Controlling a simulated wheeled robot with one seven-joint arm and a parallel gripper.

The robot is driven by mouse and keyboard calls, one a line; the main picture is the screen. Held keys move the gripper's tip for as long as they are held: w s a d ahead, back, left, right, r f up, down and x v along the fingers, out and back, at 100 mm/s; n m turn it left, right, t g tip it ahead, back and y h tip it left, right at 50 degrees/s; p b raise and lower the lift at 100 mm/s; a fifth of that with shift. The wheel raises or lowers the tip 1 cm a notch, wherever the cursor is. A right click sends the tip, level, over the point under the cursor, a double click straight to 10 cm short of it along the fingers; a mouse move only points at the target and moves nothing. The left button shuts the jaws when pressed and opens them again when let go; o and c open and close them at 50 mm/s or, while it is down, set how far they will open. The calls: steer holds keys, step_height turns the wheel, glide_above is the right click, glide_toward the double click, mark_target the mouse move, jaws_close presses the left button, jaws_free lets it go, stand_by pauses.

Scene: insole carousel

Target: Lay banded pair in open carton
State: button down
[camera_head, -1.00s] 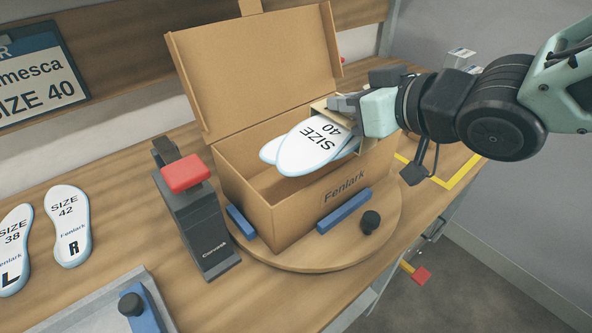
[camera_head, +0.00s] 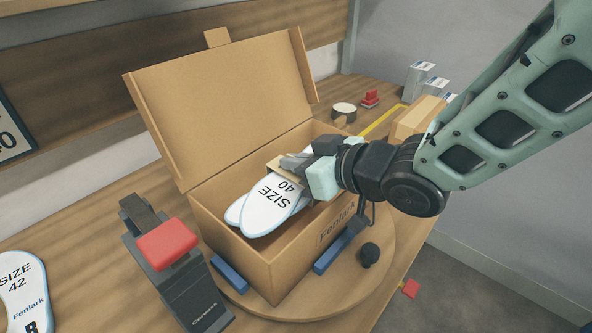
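The open carton (camera_head: 235,246) is a brown cardboard box marked Fenlark, with its lid raised at the back. The banded pair (camera_head: 268,207) is two white insoles with pale blue edges, the upper one marked SIZE 40. A tan band (camera_head: 284,170) wraps the pair close to my gripper. My gripper (camera_head: 297,164) is shut on the pair at its right end and holds it slanting over the carton's opening, toe ends to the lower left. The fingertips are partly hidden by the band and insoles. I cannot tell whether the pair touches the carton floor.
The carton stands on a round wooden turntable (camera_head: 352,289) with blue stops (camera_head: 334,252) and a black knob (camera_head: 369,254). A black device with a red top (camera_head: 167,243) stands to its left. A loose size 42 insole (camera_head: 24,288) lies far left. Small boxes (camera_head: 418,117) stand behind right.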

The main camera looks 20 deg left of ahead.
steer(key=shift+f, duration=0.95)
steer(key=shift+f+b, duration=0.5)
steer(key=shift+f, duration=0.1)
steer(key=c, duration=1.7)
jaws_free()
steer(key=shift+s+d+f, duration=0.1)
steer(key=shift+f, duration=0.05)
